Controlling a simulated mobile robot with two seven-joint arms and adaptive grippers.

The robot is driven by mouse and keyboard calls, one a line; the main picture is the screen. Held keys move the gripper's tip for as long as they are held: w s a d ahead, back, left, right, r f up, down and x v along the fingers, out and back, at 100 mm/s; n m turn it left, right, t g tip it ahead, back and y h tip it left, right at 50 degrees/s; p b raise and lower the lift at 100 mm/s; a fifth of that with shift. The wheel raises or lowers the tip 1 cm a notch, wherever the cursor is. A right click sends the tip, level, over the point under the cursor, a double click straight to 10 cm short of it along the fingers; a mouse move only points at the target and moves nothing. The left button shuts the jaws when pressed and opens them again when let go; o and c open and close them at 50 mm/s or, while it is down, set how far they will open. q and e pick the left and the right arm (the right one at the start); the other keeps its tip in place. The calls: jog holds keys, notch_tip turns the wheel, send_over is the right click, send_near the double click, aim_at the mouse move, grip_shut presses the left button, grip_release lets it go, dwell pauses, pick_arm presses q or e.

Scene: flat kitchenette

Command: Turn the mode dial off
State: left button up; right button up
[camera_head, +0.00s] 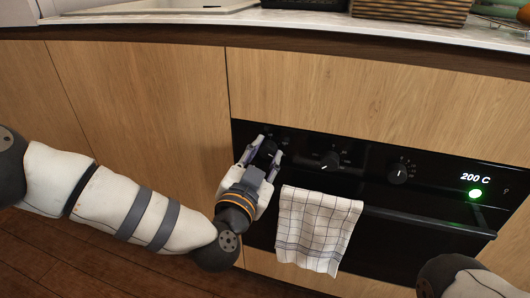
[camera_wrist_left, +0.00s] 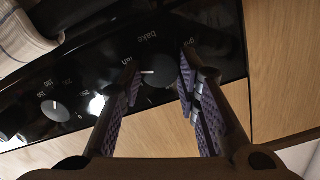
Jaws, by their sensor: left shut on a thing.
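The mode dial (camera_wrist_left: 160,72) is a round black knob on the oven's black front panel, the leftmost dial in the head view. In the left wrist view, a white pointer mark on it points left in the picture, and small white labels, one reading "bake", surround it. My left gripper (camera_head: 268,148) is at this dial, with one finger on each side, shut on it. The fingers (camera_wrist_left: 158,76) partly cover the labels. Which label the pointer marks is hard to read. My right gripper is not in view.
A middle dial (camera_head: 329,160) and a right dial (camera_head: 398,174) sit further along the panel. A display reads 200 C beside a lit green light (camera_head: 475,193). A checked towel (camera_head: 318,228) hangs on the oven handle (camera_head: 425,220), just right of my left gripper.

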pick_arm(q)
jog(key=n+p, duration=0.1)
jog(key=n, duration=0.1)
jog(key=shift+r+n, duration=0.15)
jog(key=shift+n, duration=0.15)
jog(key=n+p, duration=0.1)
jog(key=n, duration=0.1)
jog(key=shift+a+n, duration=0.1)
jog(key=shift+n, duration=0.3)
jog(key=n+p, duration=0.1)
jog(key=n, duration=0.4)
jog(key=shift+a, duration=0.1)
jog(key=n, duration=0.6)
jog(key=shift+f, duration=0.3)
jog(key=n+b, duration=0.1)
jog(key=n, duration=0.4)
jog(key=shift+n, duration=0.6)
jog(key=o, duration=1.2)
jog(key=shift+c, duration=0.2)
